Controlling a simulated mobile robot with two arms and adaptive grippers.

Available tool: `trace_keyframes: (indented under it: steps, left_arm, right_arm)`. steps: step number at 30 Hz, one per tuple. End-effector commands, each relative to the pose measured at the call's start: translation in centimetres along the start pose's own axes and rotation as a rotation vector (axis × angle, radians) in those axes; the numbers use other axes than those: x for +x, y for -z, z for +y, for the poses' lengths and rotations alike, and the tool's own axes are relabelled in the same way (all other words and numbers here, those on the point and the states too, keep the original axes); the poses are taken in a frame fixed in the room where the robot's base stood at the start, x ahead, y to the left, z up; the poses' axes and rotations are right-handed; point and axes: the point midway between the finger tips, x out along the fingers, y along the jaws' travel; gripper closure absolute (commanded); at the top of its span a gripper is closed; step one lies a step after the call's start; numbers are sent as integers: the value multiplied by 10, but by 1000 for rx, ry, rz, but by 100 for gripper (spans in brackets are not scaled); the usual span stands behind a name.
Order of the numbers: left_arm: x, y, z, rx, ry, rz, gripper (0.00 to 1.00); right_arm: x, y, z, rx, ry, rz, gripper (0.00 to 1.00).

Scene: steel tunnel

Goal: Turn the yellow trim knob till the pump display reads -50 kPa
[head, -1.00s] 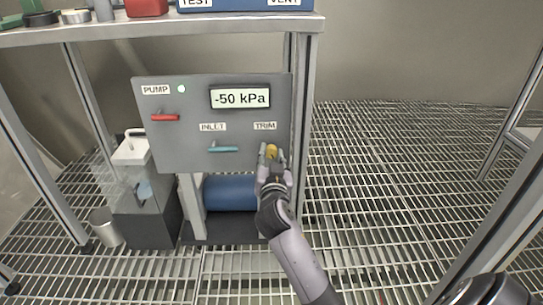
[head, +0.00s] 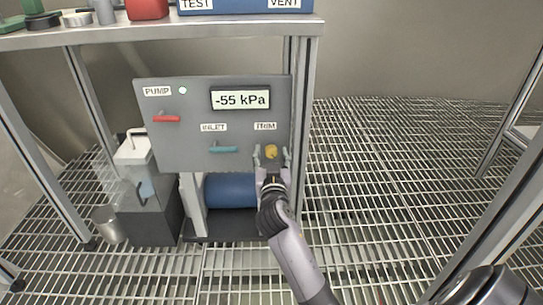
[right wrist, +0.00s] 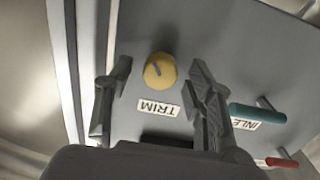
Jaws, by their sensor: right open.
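The yellow trim knob (head: 271,152) sits on the grey pump panel (head: 185,100), under the TRIM label (head: 265,126). The pump display (head: 240,100) reads -55 kPa. My right gripper (head: 271,157) is open at the knob, with one finger to each side of it. In the right wrist view the knob (right wrist: 160,71) lies between the spread fingers of my right gripper (right wrist: 160,75), apart from both; a dark pointer mark shows on its face. My left gripper is not in view.
A red PUMP lever (head: 166,118) and a teal INLET lever (head: 223,149) are on the same panel, left of the knob. A blue cylinder (head: 230,191) lies below the panel. A shelf (head: 150,31) with objects is above. Grated floor (head: 400,180) is clear to the right.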

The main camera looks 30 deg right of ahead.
Motion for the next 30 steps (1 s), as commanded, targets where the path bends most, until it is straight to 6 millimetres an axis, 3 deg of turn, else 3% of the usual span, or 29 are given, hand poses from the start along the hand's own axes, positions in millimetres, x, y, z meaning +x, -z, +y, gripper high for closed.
trace_keyframes:
  steps: [8, 21, 30]
  left_arm:
    - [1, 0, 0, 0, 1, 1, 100]
    - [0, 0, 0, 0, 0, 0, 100]
    - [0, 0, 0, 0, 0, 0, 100]
  right_arm:
    - [-8, -2, -1, 1, 1, -3, 50]
    - [-71, -1, 0, 1, 0, -2, 50]
    - [-75, 0, 0, 0, 0, 0, 50]
